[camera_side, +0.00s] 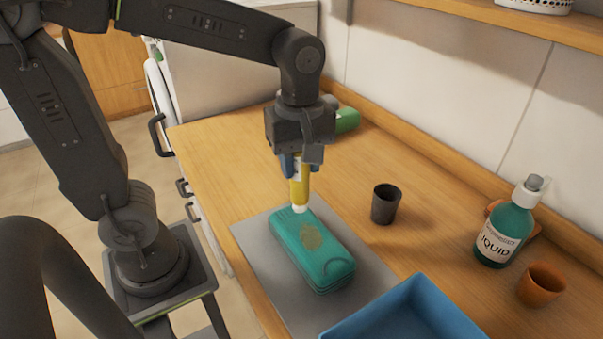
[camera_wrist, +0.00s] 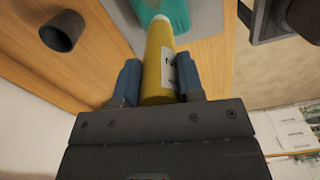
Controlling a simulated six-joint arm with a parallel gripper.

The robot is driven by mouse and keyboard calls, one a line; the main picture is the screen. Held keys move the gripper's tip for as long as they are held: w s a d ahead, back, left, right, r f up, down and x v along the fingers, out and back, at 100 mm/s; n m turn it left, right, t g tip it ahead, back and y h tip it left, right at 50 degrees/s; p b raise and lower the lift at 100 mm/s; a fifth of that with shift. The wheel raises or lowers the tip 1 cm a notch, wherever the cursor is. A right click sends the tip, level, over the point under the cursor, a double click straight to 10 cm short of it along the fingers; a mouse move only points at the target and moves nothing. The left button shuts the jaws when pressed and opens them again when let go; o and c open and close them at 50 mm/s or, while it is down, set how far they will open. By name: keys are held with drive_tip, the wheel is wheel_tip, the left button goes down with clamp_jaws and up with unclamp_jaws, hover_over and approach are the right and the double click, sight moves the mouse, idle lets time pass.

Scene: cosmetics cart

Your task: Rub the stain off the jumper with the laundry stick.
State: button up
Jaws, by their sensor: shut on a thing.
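My gripper (camera_side: 300,165) is shut on the laundry stick (camera_side: 299,188), a yellow tube with a white tip and a white label. The stick points down, its tip at or just above the far end of the jumper; I cannot tell if it touches. The jumper (camera_side: 336,262) is a folded teal bundle with a brown stain (camera_side: 311,236) on top, nearer the camera than the tip. In the wrist view the stick (camera_wrist: 158,65) sits between the blue fingers of my gripper (camera_wrist: 158,84), and part of the jumper (camera_wrist: 172,12) shows beyond its tip.
The jumper lies on a grey mat (camera_side: 262,262). A blue bin (camera_side: 425,295) stands close at the front right. A dark cup (camera_side: 385,205), a teal liquid bottle (camera_side: 505,232) and a terracotta pot (camera_side: 541,285) stand to the right. A green object (camera_side: 347,120) lies behind my gripper.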

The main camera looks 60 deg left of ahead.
sight(300, 178)
drive_tip(key=shift+r, duration=2.25)
drive_tip(key=shift+f, duration=0.1)
drive_tip(key=shift+f, duration=3.85)
drive_tip(key=shift+d+f, duration=0.1)
drive_tip(key=shift+d, duration=0.3)
drive_tip(key=shift+c, duration=0.2)
drive_tip(key=shift+d, duration=3.4)
drive_tip(key=shift+a, duration=3.8)
drive_tip(key=shift+r, duration=4.05)
drive_tip(key=shift+d+f, duration=0.1)
drive_tip(key=shift+f, duration=0.1)
